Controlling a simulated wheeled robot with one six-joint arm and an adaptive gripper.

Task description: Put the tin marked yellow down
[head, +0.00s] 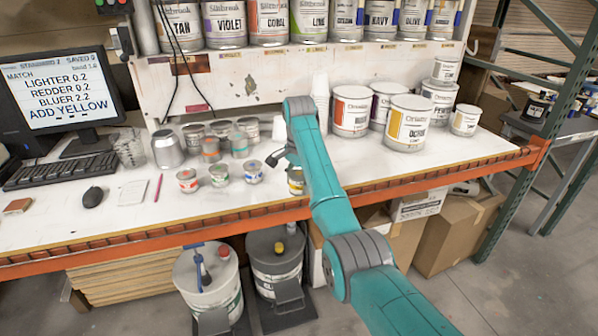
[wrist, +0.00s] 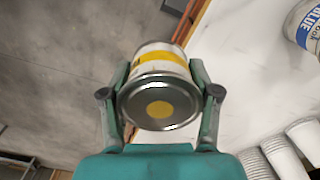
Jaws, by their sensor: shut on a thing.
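The small tin marked yellow (wrist: 160,98) is between the two fingers of my gripper (wrist: 161,75), with a yellow band and a yellow dot on its round metal lid. My gripper is shut on its sides. In the head view the tin (head: 296,181) shows partly behind my teal arm, near the bench's front edge. I cannot tell whether its base touches the bench top (head: 200,207). Most of my gripper is hidden by the arm in the head view.
Small tins with red (head: 187,181), green (head: 219,176) and blue (head: 253,173) labels stand left of the held tin. Stacked white cups (head: 320,100) and large cans, including an ochre one (head: 409,123), stand behind and right. Bare bench lies in front of the small tins.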

